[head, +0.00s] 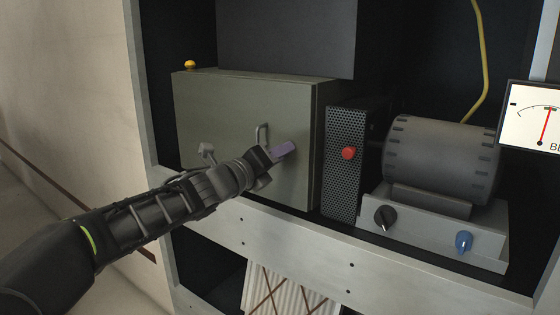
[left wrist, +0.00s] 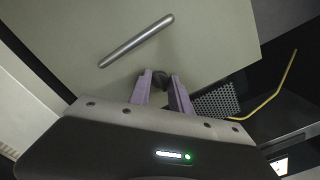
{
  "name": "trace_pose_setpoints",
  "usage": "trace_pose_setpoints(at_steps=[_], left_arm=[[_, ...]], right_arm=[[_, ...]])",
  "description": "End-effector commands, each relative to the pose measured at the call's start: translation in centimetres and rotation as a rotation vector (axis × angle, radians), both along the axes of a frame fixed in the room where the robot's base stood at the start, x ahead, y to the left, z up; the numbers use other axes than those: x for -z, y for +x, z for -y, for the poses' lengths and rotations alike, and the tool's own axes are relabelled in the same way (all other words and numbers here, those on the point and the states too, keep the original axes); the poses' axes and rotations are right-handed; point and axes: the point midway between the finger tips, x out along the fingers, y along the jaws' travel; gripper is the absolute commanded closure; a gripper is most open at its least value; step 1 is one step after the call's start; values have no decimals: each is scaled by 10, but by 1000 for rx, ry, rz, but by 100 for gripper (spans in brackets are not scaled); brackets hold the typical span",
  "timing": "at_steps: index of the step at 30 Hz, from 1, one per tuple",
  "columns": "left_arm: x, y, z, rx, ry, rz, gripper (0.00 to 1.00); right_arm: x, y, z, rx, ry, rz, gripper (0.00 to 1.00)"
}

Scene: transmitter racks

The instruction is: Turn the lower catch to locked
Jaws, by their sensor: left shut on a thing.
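A grey-green cabinet (head: 240,100) stands in the rack with a bar handle (head: 262,133) on its front. The same handle shows in the left wrist view (left wrist: 136,41). My left gripper (head: 284,149) is at the cabinet's front, just below and right of the handle. In the left wrist view its two purple fingers stand either side of a small dark piece, which appears to be the lower catch (left wrist: 159,79). The gripper is shut on it. The catch is mostly hidden by the fingers, and I cannot tell its setting. My right gripper is not in view.
A grey fitting (head: 206,151) sticks out at the cabinet's left. An amber lamp (head: 190,65) sits on top. To the right are a perforated panel with a red button (head: 348,153), a motor (head: 440,158), a black knob (head: 385,217) and a blue knob (head: 464,241).

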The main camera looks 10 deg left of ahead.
Motion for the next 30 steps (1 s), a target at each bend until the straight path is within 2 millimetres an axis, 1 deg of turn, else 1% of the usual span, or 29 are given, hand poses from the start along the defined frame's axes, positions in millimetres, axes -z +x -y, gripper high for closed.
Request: trace_pose_setpoints(at_steps=[1,16,17,18,24,30], left_arm=[[3,1,-1,-2,16,3,100],[2,1,-1,-2,37,9,100],[2,1,-1,-2,37,9,73],[2,0,-1,-2,37,9,70],[1,0,0,-1,34,11,55],[1,0,0,0,33,12,55]], right_arm=[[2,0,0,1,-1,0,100],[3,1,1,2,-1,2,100],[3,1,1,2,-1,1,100],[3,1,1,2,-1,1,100],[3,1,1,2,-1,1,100],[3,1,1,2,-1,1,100]])
